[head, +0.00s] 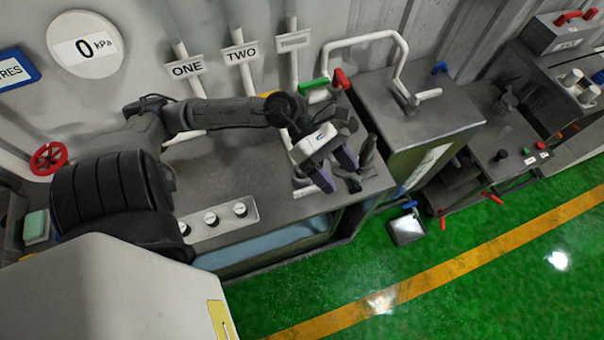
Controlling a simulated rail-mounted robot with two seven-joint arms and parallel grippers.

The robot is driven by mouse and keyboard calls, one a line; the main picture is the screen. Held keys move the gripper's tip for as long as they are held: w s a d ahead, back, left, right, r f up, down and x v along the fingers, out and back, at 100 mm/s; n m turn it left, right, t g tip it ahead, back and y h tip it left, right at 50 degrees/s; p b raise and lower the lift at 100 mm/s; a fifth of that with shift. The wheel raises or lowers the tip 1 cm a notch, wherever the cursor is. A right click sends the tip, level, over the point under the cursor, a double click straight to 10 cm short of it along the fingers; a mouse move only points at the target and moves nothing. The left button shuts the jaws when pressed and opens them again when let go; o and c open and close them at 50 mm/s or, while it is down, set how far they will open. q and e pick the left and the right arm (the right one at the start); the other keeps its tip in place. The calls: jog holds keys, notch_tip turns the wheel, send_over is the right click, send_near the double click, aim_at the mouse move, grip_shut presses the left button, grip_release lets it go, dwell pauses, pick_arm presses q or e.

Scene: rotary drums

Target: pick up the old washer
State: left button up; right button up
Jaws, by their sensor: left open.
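My left gripper (339,176) is above the right end of the grey bench (265,170), pointing down and toward the front. Its two dark, purplish fingers are apart and I see nothing held between them. A small upright dark metal part (368,150) stands just right of the fingers. I cannot make out the old washer; it may be hidden behind the gripper or too small to tell. My right gripper is not in view.
Pipes labelled ONE (187,68) and TWO (241,54) rise behind the bench. A knob panel (222,218) lies at its front. A grey cabinet (425,115) with a bent white pipe stands to the right. The green floor (480,245) in front is mostly clear.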

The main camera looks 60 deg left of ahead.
pick_arm(q)
jog(key=s+a+f+m+g+y+b, duration=0.1)
jog(key=a+f+m+g+y+b, duration=0.15)
jog(key=a+f+y, duration=0.45)
jog(key=a+f+m+g+y+b, duration=0.2)
jog(key=a+m+y+b, duration=0.15)
jog(key=a, duration=0.55)
jog(key=shift+n+t+y, duration=0.25)
jog(key=shift+n+y, duration=0.15)
jog(key=shift+y, duration=0.15)
jog(key=f, duration=0.5)
jog(key=d+f+p, duration=0.1)
jog(key=f, duration=0.2)
jog(key=shift+s, duration=0.15)
jog(key=f, duration=0.4)
jog(key=shift+d+f, duration=0.15)
jog(key=shift+d, duration=0.05)
jog(key=shift+f, duration=0.4)
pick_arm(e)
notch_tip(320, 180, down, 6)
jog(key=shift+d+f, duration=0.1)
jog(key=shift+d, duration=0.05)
pick_arm(q)
jog(key=shift+c, duration=0.3)
jog(key=c, duration=0.9)
jog(key=shift+c, duration=0.2)
